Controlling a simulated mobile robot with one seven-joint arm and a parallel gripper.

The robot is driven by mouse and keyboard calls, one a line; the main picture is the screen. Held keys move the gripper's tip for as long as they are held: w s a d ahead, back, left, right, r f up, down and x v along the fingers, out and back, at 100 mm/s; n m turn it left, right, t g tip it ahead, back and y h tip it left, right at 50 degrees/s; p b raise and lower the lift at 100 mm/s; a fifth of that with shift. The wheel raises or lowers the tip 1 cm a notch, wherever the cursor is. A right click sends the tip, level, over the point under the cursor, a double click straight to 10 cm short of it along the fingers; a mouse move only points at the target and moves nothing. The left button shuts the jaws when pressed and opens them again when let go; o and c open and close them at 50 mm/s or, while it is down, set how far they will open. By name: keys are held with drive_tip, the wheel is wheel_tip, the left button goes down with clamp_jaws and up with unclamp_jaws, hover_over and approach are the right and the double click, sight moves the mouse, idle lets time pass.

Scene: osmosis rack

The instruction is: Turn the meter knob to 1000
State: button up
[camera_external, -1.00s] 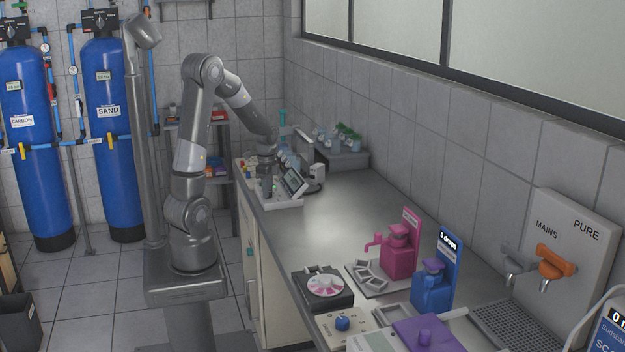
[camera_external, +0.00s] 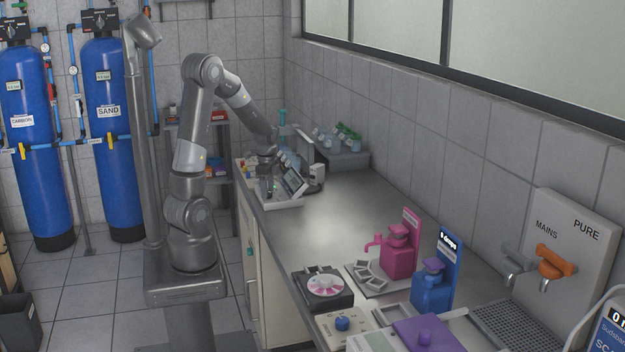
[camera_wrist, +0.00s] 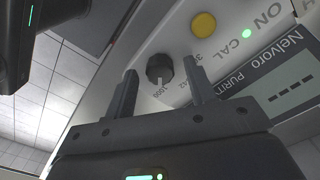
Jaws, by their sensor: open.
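The meter (camera_external: 294,184) stands at the far end of the bench, its screen tilted. In the wrist view its panel (camera_wrist: 236,62) has a round dark knob (camera_wrist: 160,67). A label reading 1000 lies just below the knob in the picture, and other numbers, partly hidden, lie to its right. A small pale mark shows at the knob's lower edge; I cannot tell whether it is the pointer. My gripper (camera_wrist: 160,72) is open, one finger on each side of the knob, with visible gaps. It also shows beside the meter in the external view (camera_external: 268,192).
The panel also has a yellow button (camera_wrist: 204,25), a green light and a display (camera_wrist: 290,95) showing dashes. A white tray (camera_external: 282,205) lies under the meter. Small bottles (camera_external: 340,135) stand behind it. The middle of the bench (camera_external: 325,215) is clear.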

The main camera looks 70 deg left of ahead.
wheel_tip(320, 180, up, 11)
idle(0.4)
drive_tip(key=shift+d, duration=0.1)
idle(0.3)
drive_tip(key=s+d+r+n+t, duration=0.2)
drive_tip(key=d, duration=0.6)
drive_tip(key=s+d+r+n+t, duration=0.1)
drive_tip(key=s+d+r+n, duration=0.1)
drive_tip(key=d, duration=0.7)
drive_tip(key=s+d+r+n+t, duration=0.2)
drive_tip(key=d+r+n, duration=0.1)
drive_tip(key=d, duration=0.5)
drive_tip(key=shift+s+d+r+t, duration=0.15)
drive_tip(key=shift+s+r+t, duration=0.2)
drive_tip(key=shift+r, duration=0.15)
drive_tip(key=shift+o, duration=0.2)
idle(0.4)
